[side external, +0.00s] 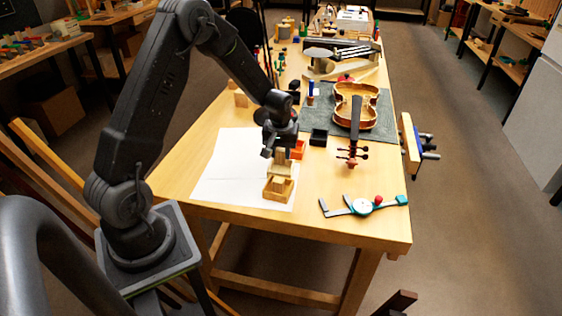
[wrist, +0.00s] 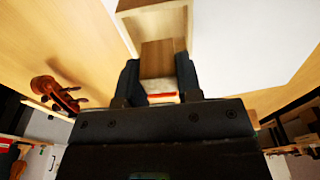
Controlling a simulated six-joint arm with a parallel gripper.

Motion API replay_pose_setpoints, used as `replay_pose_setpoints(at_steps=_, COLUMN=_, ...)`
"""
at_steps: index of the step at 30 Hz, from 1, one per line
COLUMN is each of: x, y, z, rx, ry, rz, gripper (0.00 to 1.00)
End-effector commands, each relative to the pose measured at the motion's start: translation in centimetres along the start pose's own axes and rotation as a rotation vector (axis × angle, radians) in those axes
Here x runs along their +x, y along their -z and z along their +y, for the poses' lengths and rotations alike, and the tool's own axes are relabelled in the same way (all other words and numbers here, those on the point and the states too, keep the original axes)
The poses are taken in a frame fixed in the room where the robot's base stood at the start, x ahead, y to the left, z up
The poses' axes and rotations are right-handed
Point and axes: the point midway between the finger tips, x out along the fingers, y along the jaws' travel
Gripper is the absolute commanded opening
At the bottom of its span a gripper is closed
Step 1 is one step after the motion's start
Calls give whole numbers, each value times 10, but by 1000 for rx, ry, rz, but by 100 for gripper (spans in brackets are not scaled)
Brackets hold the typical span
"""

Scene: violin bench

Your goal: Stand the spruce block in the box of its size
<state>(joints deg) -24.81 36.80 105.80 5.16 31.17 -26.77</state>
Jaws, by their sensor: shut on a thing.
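The spruce block (side external: 281,160) is a pale wooden piece held between the fingers of my gripper (side external: 279,148). The block also shows in the wrist view (wrist: 162,58), between the two dark fingers, with a red and white band near its gripper end. A light wooden box (side external: 277,194) stands on the near edge of the white sheet, below the block. The box's pale wall also shows in the wrist view (wrist: 124,27), just beyond the block. The block's lower end overlaps the box opening in both views; I cannot tell how far inside it is.
An orange box (side external: 298,150) and a black box (side external: 318,138) stand behind the wooden box. The white sheet (side external: 222,175) is clear to the left.

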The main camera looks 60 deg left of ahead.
Motion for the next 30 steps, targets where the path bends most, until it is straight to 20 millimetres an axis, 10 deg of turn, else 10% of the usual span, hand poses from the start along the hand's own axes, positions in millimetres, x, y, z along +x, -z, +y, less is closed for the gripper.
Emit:
replay_pose_setpoints(at_steps=20, x=42, y=-5, z=0, rx=0, ry=0, rz=-1, gripper=7)
replay_pose_setpoints(at_steps=21, x=42, y=-5, z=0, rx=0, ry=0, rz=0, gripper=34)
replay_pose_setpoints(at_steps=30, x=42, y=-5, z=0, rx=0, ry=0, rz=0, gripper=44)
